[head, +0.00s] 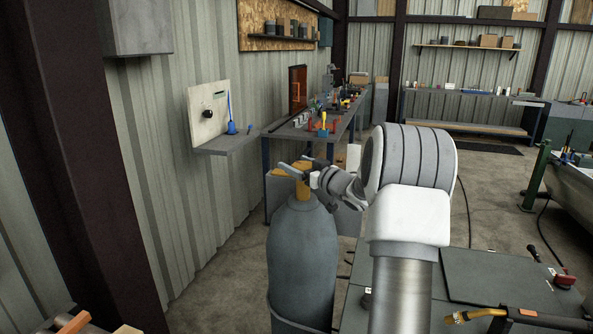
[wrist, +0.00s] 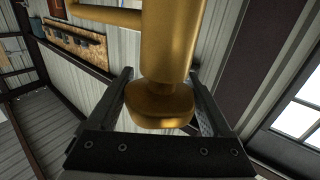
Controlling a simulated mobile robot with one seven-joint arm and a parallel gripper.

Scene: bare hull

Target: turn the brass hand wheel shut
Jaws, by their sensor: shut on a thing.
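A tall grey gas cylinder (head: 302,245) stands upright in the middle of the head view, with a brass valve (head: 303,189) on top. In the wrist view the brass valve body (wrist: 170,40) fills the upper middle, with a side pipe running left. The brass hand wheel (wrist: 158,106), a rounded knob on a short neck, sits between the two dark fingers. My gripper (wrist: 160,76) is shut on the hand wheel; exact finger contact is hard to see. In the head view my gripper (head: 303,170) is at the valve, and the wheel itself is not clear there.
A small wall shelf (head: 228,144) with a blue bottle is left of the cylinder. A workbench (head: 318,130) with tools stands behind it. A dark steel post (head: 75,130) rises at the left. Open concrete floor (head: 215,268) lies between wall and cylinder.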

